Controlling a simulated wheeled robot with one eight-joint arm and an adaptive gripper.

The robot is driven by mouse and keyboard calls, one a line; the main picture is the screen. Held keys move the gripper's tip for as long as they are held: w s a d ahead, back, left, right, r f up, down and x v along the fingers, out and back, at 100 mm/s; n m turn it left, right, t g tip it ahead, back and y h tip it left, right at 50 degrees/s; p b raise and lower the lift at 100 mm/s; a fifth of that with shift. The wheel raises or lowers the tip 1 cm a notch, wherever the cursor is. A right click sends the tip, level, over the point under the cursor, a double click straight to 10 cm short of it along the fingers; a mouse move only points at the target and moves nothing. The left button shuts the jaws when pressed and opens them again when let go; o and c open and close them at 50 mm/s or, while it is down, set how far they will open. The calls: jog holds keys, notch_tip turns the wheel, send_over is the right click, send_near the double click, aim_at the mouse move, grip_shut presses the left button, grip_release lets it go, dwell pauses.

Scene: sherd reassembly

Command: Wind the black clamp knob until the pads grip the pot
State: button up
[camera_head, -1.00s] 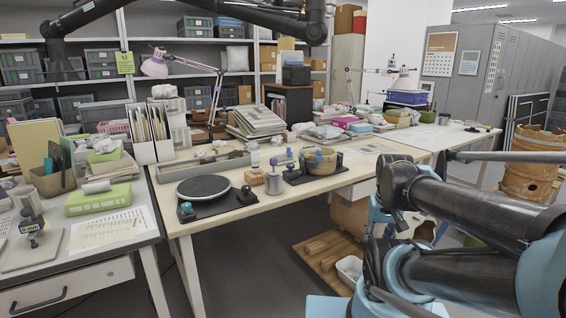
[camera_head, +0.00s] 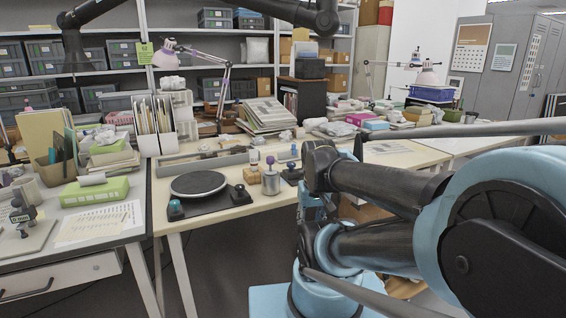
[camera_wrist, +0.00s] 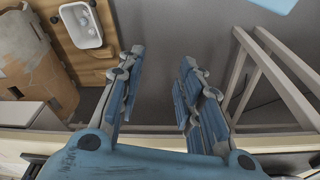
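My gripper (camera_wrist: 162,62) shows in the wrist view with its two blue fingers apart and nothing between them; it hangs over the grey floor by a table edge. In the head view my arm crosses the right half and covers the place where the pot stood a second ago, so the pot and its pads are hidden. At the left edge of my arm, a black clamp part (camera_head: 291,176) and a blue knob (camera_head: 293,150) show on the table. A black knob (camera_head: 240,194) sits at the right end of the turntable's (camera_head: 198,184) dark base.
The worktable (camera_head: 245,212) also holds a grey metal cylinder (camera_head: 271,182), a small wooden block (camera_head: 252,175) and a long grey tray (camera_head: 185,168). A white bin (camera_wrist: 80,25) and a brown cardboard-like container (camera_wrist: 35,60) lie below my gripper at left in the wrist view.

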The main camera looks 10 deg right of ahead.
jog(key=o, duration=0.4)
jog(key=shift+s+r, duration=0.2)
jog(key=shift+o, duration=0.2)
notch_tip(320, 180, up, 23)
jog(key=n+g, duration=0.2)
jog(key=n, duration=1.4)
send_over(291, 163)
notch_tip(291, 163, down, 17)
jog(key=shift+s+a+r, duration=0.1)
jog(key=shift+r, duration=0.1)
jog(key=c, duration=1)
